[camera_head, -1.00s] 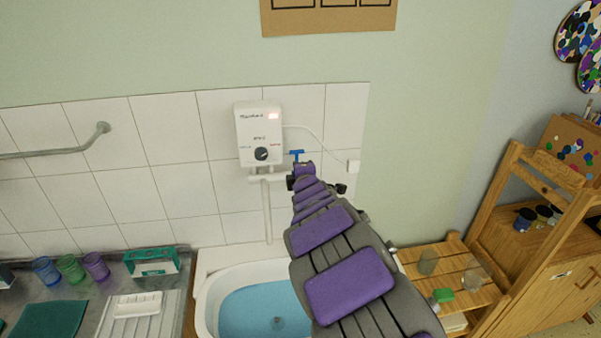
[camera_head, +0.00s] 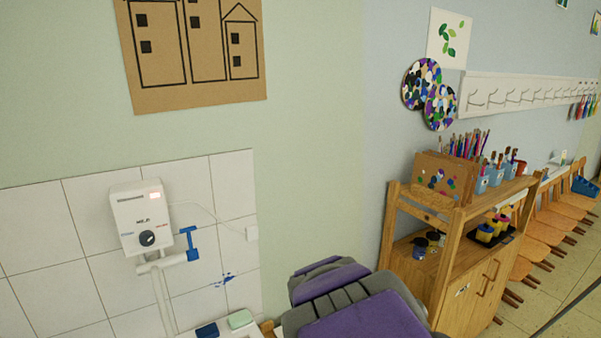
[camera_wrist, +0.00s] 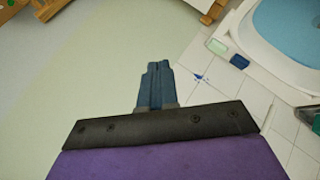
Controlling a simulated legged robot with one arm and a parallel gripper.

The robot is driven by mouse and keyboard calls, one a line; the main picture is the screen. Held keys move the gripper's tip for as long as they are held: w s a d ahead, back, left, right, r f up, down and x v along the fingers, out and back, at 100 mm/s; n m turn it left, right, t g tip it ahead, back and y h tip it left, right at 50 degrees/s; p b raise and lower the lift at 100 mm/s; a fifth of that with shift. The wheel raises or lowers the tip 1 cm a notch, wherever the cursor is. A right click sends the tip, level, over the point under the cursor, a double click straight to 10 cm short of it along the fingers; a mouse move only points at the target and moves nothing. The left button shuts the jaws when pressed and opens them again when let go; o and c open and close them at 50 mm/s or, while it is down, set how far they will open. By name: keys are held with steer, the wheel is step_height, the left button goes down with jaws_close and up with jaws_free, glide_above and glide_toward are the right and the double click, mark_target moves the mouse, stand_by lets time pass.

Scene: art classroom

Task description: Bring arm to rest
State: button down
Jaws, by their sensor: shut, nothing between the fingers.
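My gripper (camera_wrist: 158,70) shows in the wrist view with its two blue fingers together and nothing between them. It points away over pale wall and tiles, and its fingertips touch nothing that I can see. In the head view my purple and grey arm rises from the bottom edge, right of the middle. The gripper itself is hidden in that view.
A white water heater (camera_head: 142,218) with a blue tap handle (camera_head: 189,244) hangs on the tiled wall. A blue smear (camera_head: 223,281) marks the tiles. A wooden cabinet (camera_head: 455,285) with brush cups stands right. The wrist view shows a basin (camera_wrist: 262,40).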

steer(key=s+d+f+m+g+b, duration=0.1)
steer(key=s+d+f+m+g, duration=0.25)
steer(key=s+d, duration=0.55)
steer(key=s+f+m+g+b, duration=0.1)
steer(key=s+f+m+g, duration=0.1)
steer(key=s, duration=0.8)
steer(key=s+d+f+m+g+b, duration=0.1)
steer(key=s+f+m+g, duration=0.1)
steer(key=s, duration=0.8)
steer(key=s+f+m+g+b, duration=0.1)
steer(key=s+m+g, duration=0.2)
steer(key=s, duration=0.8)
steer(key=shift+d+f+m+y, duration=0.3)
steer(key=shift+d+f+m, duration=0.1)
steer(key=shift+m, duration=0.25)
steer(key=shift+a+g, duration=0.1)
steer(key=shift+g, duration=0.15)
steer(key=shift+a, duration=0.4)
steer(key=shift+d, duration=0.3)
